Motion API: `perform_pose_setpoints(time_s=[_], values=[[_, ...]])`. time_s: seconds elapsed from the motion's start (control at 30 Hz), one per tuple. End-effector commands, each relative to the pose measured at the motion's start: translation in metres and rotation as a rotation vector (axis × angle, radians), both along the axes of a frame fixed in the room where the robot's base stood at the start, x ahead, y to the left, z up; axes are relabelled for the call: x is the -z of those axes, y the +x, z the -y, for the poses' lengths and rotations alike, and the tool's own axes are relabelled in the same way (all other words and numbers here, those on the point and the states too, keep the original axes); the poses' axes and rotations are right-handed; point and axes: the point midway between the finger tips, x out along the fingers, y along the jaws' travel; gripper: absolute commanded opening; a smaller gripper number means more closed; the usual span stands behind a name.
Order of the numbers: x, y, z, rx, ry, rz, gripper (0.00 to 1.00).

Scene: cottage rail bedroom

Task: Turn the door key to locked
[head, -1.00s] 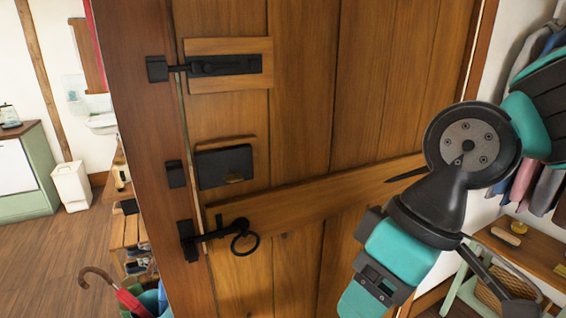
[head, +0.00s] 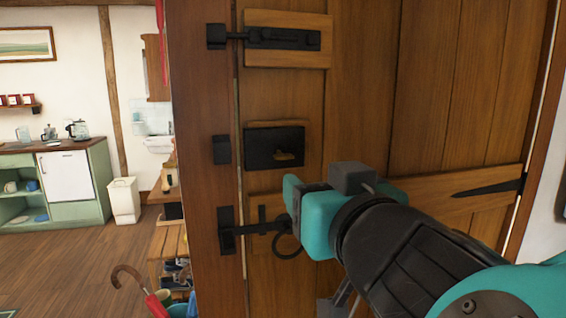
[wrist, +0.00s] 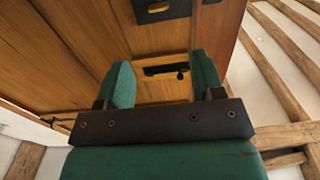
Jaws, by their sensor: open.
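The wooden door carries a black lock box (head: 262,148) with a small brass key (head: 287,156) at its lower right. In the wrist view the box (wrist: 178,12) and brass key (wrist: 157,8) show at the top edge. My gripper (head: 318,200), with teal fingers, is in front of the door, below and right of the lock box in the head view. In the wrist view my gripper (wrist: 162,78) has its fingers wide apart with nothing between them; the bolt shows beyond. The key appears apart from the fingers. Its exact turn angle is too small to tell.
A black bolt (head: 282,38) is above the lock box. A latch (head: 255,228) with a ring (head: 286,246) is below it, close to my gripper. A bench (head: 168,240) and a red umbrella (head: 156,305) stand left of the door. Open floor (head: 70,260) lies further left.

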Motion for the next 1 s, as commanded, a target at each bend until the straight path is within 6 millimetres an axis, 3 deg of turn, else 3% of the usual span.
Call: perform_pose_setpoints(time_s=[0.6,0.8,1.0], values=[[-0.005,0.128,-0.034,0.007,-0.002,-0.006,0.62],[-0.002,0.151,-0.042,0.005,-0.001,-0.005,0.62],[0.000,0.157,-0.044,0.003,0.000,-0.004,0.62]])
